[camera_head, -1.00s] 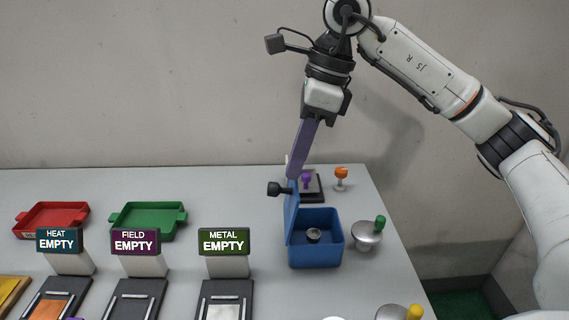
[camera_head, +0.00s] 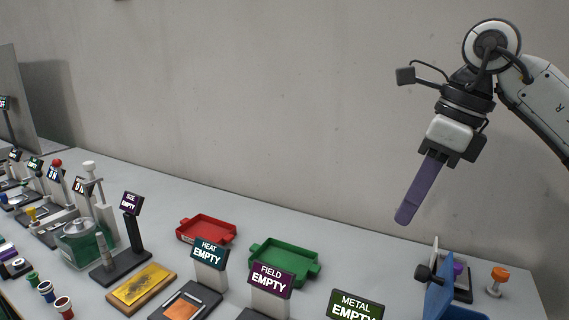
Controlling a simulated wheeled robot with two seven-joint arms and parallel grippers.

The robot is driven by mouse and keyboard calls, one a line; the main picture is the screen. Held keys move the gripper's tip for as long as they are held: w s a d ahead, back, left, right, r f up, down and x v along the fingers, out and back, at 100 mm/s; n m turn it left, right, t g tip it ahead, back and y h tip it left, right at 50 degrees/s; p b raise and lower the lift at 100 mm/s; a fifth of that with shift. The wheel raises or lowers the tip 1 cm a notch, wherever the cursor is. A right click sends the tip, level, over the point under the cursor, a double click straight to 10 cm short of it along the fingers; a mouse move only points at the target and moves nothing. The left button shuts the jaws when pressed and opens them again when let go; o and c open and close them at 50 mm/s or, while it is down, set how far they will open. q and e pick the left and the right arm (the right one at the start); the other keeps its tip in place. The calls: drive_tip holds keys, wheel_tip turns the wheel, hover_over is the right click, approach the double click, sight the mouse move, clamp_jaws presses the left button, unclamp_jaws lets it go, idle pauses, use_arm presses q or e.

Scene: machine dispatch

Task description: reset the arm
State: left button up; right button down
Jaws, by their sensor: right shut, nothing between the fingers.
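My right gripper (camera_head: 407,218) is shut and empty, its purple fingers together and pointing down and to the left. It hangs in the air in front of the wall, above the table's back right part. Below it stands a blue box (camera_head: 447,302) with a raised lid, cut off by the bottom edge. The fingers are apart from the box. My left gripper is not in view.
A red tray (camera_head: 207,229) and a green tray (camera_head: 284,262) lie at the back of the table. HEAT (camera_head: 209,254), FIELD (camera_head: 270,280) and METAL (camera_head: 356,306) signs read EMPTY. An orange-topped knob (camera_head: 497,281) stands at right. Several devices crowd the left.

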hover_over(424, 272)
drive_tip(key=s+d, duration=0.2)
drive_tip(key=d, duration=0.1)
wheel_tip(424, 272, down, 5)
drive_tip(key=shift+d+f, duration=0.1)
drive_tip(key=shift+w+a+f+b, duration=0.15)
drive_tip(key=shift+w+a+f, duration=0.2)
drive_tip(key=shift+f, duration=0.2)
drive_tip(key=shift+w+a+f+b, duration=0.15)
drive_tip(key=shift+w+a+f, duration=0.15)
drive_tip(key=shift+f, duration=0.2)
drive_tip(key=shift+w+a+f, duration=0.2)
drive_tip(key=shift+a, duration=0.1)
drive_tip(key=shift+a, duration=0.15)
